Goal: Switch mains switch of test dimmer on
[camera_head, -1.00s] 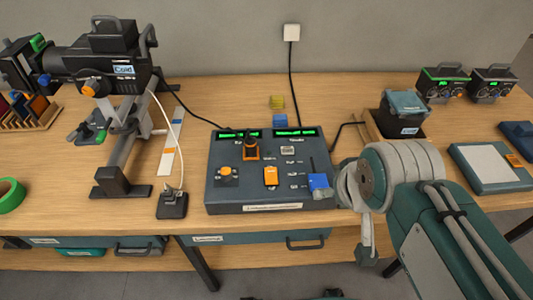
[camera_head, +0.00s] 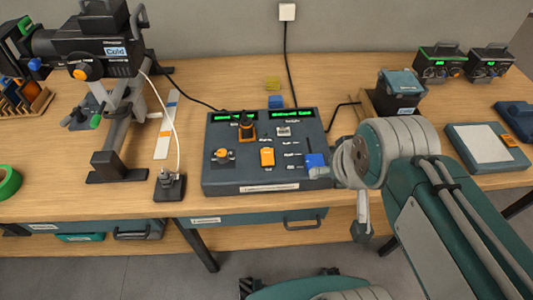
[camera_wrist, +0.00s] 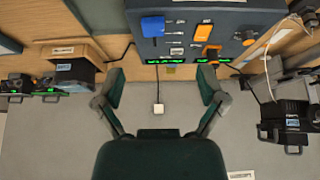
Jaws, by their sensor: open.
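A dark control console (camera_head: 225,178) with two green displays lies on the bench; it also shows upside down in the wrist view (camera_wrist: 230,17). It carries an orange rocker-like part (camera_head: 267,157), a blue block-shaped part (camera_head: 315,162), an orange knob (camera_head: 222,155) and a dark lever on an orange base (camera_head: 246,131). The labels are too small to read, so I cannot tell which part is the mains switch. My gripper (camera_wrist: 160,75) is open and empty, its fingers spread apart. In the head view it sits at the console's right side, largely hidden by my wrist.
Two small units with green displays (camera_head: 440,64) (camera_head: 489,62) stand at the back right, near a dark box (camera_head: 398,95). A spotlight on a stand (camera_head: 105,50) is at left. A white-topped tablet (camera_head: 483,143) lies at right. Cables run behind the console.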

